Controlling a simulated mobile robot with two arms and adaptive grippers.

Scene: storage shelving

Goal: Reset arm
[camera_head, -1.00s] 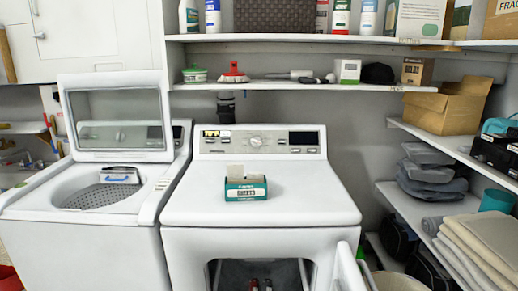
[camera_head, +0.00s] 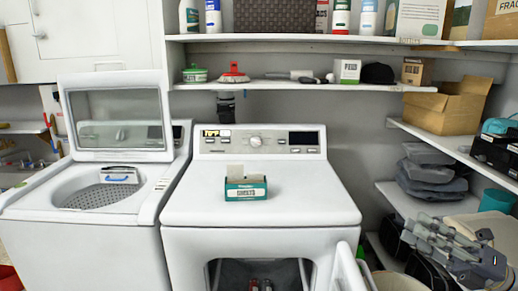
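My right gripper (camera_head: 418,230) has come in at the lower right, in front of the right-hand shelves. It is grey and dark, with its fingers pointing left. I cannot tell whether its fingers are open or shut, and I see no object clearly held in it. My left gripper is not in view. A teal and white box of sheets (camera_head: 245,188) stands on top of the white dryer (camera_head: 300,208).
A washer (camera_head: 100,235) with its lid up stands at the left. The dryer's door (camera_head: 348,268) is open at the lower right. An open cardboard box (camera_head: 445,112) sits above.

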